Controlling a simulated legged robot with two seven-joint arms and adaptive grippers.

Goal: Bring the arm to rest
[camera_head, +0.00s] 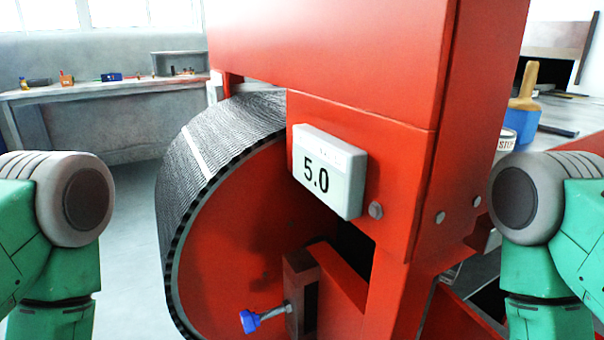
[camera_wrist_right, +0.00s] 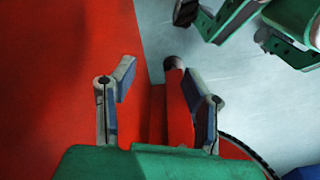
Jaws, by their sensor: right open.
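In the head view my two green arms come in at the left and right edges with grey rounded joints, and neither gripper shows there. In the right wrist view my right gripper (camera_wrist_right: 158,82) is open, with its two fingers apart. A narrow red part (camera_wrist_right: 178,105) of the machine shows between and beyond the fingers; I see no grip on it, and I cannot tell how far off it is. My left gripper is not in view.
A red machine (camera_head: 330,50) with a mesh belt drum (camera_head: 215,150) fills the middle. It carries a "5.0" display (camera_head: 328,172) and a blue-knobbed handle (camera_head: 250,321). A workbench (camera_head: 100,88) with small items stands back left. Bare floor (camera_head: 128,220) lies left of the drum.

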